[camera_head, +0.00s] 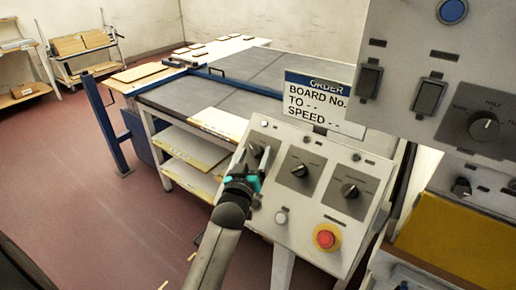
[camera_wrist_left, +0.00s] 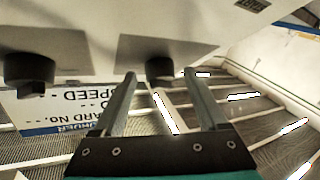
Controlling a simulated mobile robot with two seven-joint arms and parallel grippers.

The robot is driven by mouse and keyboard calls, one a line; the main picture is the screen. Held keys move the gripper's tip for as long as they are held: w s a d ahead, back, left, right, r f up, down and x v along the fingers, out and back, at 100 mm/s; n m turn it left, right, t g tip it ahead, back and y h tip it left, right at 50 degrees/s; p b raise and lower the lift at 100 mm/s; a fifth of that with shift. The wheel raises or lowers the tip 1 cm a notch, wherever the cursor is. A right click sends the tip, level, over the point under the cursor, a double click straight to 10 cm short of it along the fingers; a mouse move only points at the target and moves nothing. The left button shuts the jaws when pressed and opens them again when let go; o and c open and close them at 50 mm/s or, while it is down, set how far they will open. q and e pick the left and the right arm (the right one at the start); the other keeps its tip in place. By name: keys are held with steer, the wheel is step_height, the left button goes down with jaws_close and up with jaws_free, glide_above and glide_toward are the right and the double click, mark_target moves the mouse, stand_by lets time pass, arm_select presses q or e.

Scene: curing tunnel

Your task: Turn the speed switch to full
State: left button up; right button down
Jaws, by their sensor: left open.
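A dark knob (camera_head: 484,125) on the upper right panel has a label reading HALF above it and another, cut off by the frame edge, at its right. A sloped grey console (camera_head: 318,208) carries three dark knobs; its small labels are unreadable. My left gripper (camera_head: 259,163) is at the leftmost console knob (camera_head: 256,149) and partly hides it. In the left wrist view, my open gripper (camera_wrist_left: 161,76) has a knob (camera_wrist_left: 160,68) between its fingertips, with gaps at the sides; contact is unclear. The middle console knob (camera_head: 299,170) is free. My right gripper is not in view.
A red button (camera_head: 326,238) on a yellow base sits low on the console. An order sign (camera_head: 322,103) with a blank speed line stands behind it. The upper panel (camera_head: 400,30) overhangs at right. A grey-topped table (camera_head: 240,85) stands behind. Floor at left is clear.

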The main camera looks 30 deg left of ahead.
arm_select(q)
steer(key=shift+w, duration=0.15)
steer(key=shift+c, duration=0.6)
jaws_close()
